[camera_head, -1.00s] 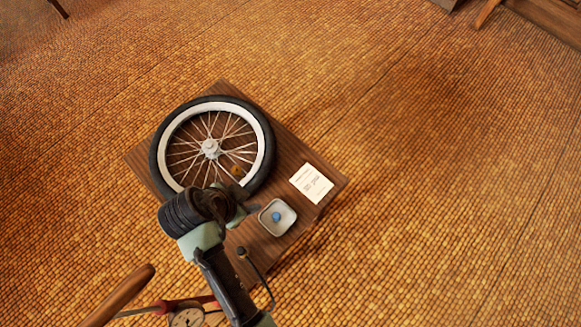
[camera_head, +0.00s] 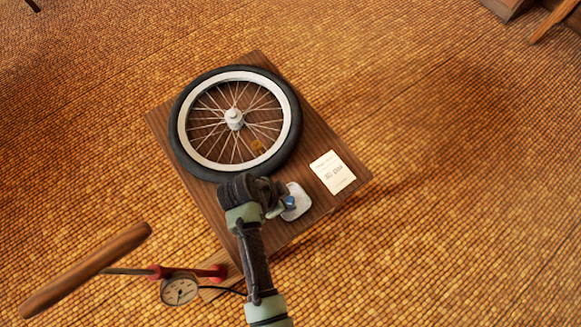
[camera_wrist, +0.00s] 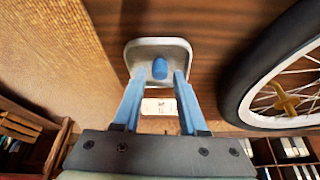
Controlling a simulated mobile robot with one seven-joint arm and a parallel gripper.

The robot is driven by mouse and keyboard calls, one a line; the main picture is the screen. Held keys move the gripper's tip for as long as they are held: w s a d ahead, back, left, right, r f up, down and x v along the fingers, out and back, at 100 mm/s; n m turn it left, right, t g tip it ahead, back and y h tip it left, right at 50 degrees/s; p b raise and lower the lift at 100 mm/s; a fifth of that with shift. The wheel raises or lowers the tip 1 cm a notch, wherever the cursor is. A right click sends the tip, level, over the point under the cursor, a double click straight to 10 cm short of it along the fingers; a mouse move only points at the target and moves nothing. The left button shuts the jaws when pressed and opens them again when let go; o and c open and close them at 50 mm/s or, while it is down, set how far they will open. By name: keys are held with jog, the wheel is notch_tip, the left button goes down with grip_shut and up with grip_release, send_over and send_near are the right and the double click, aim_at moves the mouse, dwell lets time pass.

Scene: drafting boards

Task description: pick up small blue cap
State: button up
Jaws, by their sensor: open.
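The small blue cap (camera_wrist: 160,68) sits in a small pale square dish (camera_wrist: 144,48) on a wooden board. In the wrist view my gripper (camera_wrist: 159,76) is open, its two blue fingers pointing at the dish. The cap shows between the two fingertips, with a gap on both sides. I cannot tell whether the tips are down at its height. In the head view my gripper (camera_head: 282,206) is over the dish (camera_head: 301,198) and partly hides it. A bit of the blue cap (camera_head: 290,202) shows beside the fingers.
A spoked wheel with a black tyre (camera_head: 184,150) lies on the wooden board (camera_head: 222,218), close to the dish. A white card (camera_head: 332,173) lies right of the dish. A pump with a gauge (camera_head: 179,290) and wooden handle (camera_head: 90,270) is at lower left.

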aim_at(288, 201)
jog(key=shift+x, duration=0.8)
grip_shut()
jog(key=shift+r, duration=0.2)
notch_tip(288, 201, up, 10)
jog(key=p, duration=0.3)
jog(key=shift+f, duration=0.15)
